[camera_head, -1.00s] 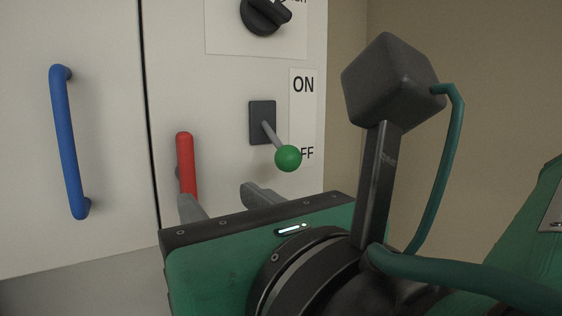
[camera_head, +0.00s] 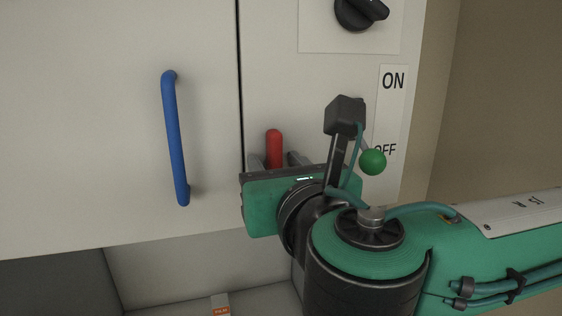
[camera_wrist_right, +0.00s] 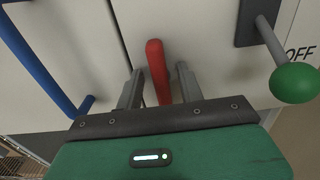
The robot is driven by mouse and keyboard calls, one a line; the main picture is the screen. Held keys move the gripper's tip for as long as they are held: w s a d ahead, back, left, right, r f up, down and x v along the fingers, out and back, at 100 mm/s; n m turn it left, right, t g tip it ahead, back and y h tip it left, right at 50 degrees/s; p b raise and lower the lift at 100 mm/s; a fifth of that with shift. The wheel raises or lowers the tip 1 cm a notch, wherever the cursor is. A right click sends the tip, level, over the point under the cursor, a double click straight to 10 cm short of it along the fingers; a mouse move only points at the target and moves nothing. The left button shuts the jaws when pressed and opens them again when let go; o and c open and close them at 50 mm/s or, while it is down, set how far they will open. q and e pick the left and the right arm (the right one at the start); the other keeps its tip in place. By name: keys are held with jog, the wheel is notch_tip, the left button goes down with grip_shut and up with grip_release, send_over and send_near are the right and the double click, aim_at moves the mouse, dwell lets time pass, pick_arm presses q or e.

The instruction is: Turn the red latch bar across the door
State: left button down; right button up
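The red latch bar (camera_head: 274,143) stands upright on the white cabinet front, just right of the dark door seam. Its lower part is hidden behind my right gripper in the head view. In the right wrist view the red bar (camera_wrist_right: 156,62) rises between the two grey fingers. My right gripper (camera_head: 276,160) is open, with one finger on each side of the bar. In the right wrist view a gap shows between the bar and each finger (camera_wrist_right: 159,76). The door (camera_head: 120,120) is flush with the panel, left of the seam. My left gripper is not in view.
A blue handle (camera_head: 175,140) is on the door. A lever with a green ball (camera_head: 373,162) stands out right of my right gripper, by the ON/OFF label (camera_head: 392,100). A black knob (camera_head: 358,12) is above. Below the cabinet is an open recess (camera_head: 190,262).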

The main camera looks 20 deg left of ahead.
grip_shut()
jog(key=shift+w+d+f+m+b, duration=0.1)
jog(key=shift+d+f+m+b, duration=0.1)
jog(key=shift+m+b, duration=3.1)
jog(key=shift+w+d+f+m+b, duration=0.1)
jog(key=shift+f+m+b, duration=0.05)
jog(key=shift+m+b, duration=3.15)
jog(key=shift+w+d+f+m+b, duration=0.1)
jog(key=shift+f+m+b, duration=0.1)
jog(key=shift+m+b, duration=3.05)
jog(key=shift+n+b, duration=0.75)
jog(key=shift+b, duration=0.1)
grip_release()
